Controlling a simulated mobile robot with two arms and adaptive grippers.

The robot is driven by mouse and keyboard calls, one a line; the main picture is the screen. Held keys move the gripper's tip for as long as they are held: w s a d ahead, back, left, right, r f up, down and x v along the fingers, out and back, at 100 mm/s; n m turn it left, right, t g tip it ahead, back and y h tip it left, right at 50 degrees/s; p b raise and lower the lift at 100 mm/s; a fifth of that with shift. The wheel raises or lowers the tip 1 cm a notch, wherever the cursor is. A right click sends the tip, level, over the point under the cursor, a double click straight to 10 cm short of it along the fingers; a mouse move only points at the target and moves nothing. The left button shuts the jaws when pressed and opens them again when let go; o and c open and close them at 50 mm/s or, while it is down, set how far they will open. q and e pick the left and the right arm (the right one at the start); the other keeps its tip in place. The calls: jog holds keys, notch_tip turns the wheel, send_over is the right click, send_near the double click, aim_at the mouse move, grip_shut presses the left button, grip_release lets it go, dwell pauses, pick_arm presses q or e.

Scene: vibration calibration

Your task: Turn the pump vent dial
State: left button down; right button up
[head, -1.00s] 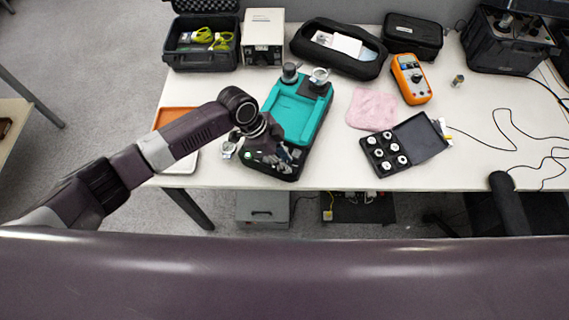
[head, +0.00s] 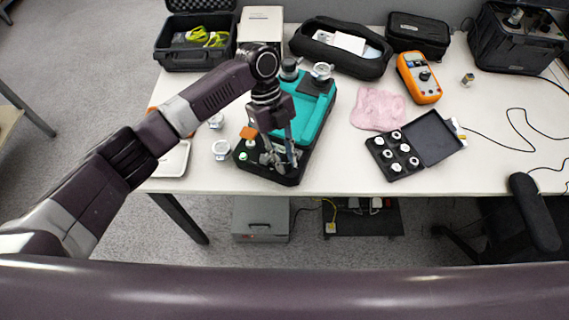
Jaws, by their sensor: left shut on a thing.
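The pump (head: 317,115) is a teal and black unit standing near the table's front edge, with two grey round fittings at its back. My left gripper (head: 279,160) points down over the black front part of the pump. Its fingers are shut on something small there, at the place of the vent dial. The fingers hide the dial, so its angle cannot be told. My right gripper is out of view.
Two small metal-and-white round parts (head: 221,150) lie left of the pump, beside a tray (head: 172,160). A pink cloth (head: 378,108), an orange meter (head: 419,78) and an open black case of weights (head: 434,137) lie to the right. Black cases line the back.

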pick_arm(q)
jog(key=shift+d+m+y+b, duration=0.1)
jog(key=shift+m+y+b, duration=0.3)
jog(key=shift+m+b, duration=0.55)
jog(key=shift+m, duration=0.35)
jog(key=c, duration=1.8)
grip_release()
jog(key=v, duration=1.2)
jog(key=shift+w, duration=0.25)
jog(key=shift+f, duration=0.1)
